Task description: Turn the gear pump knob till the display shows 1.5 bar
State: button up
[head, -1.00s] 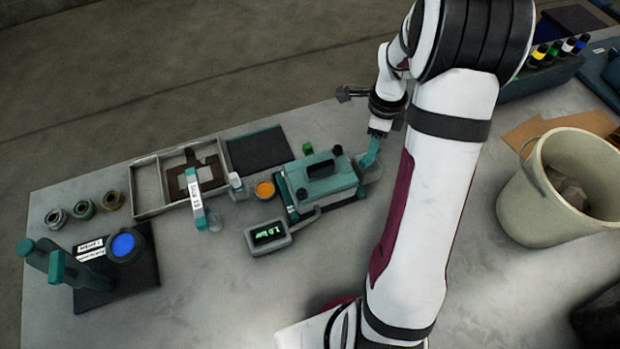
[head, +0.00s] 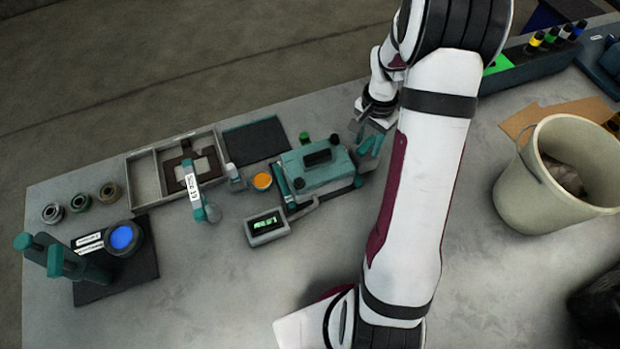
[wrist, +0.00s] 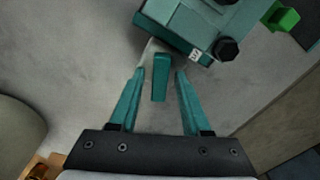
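The gear pump (head: 322,168) is a teal block with a black top handle; it also shows at the top of the wrist view (wrist: 195,22). A small display box (head: 267,226) in front of it has lit green characters, too blurred to read surely. In the wrist view a teal bar (wrist: 160,77), seemingly the pump knob, stands beside the pump's end. My gripper (wrist: 155,74) is open, with one teal finger on each side of the bar and visible gaps to both. In the head view my gripper (head: 371,146) is at the pump's right end; the knob is hard to make out there.
A black hex-headed part (wrist: 228,48) sticks out of the pump. An orange-topped cup (head: 262,181) and a divided tray (head: 143,181) stand left of the pump. A large beige bin (head: 510,200) is right of my arm. The table front of the display is clear.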

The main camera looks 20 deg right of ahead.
grip_shut()
jog(key=m, duration=0.4)
jog(key=shift+m, duration=0.3)
jog(key=shift+m, duration=0.8)
jog(key=m, duration=0.5)
jog(key=shift+o, duration=0.8)
grip_release()
jog(key=shift+r, duration=0.1)
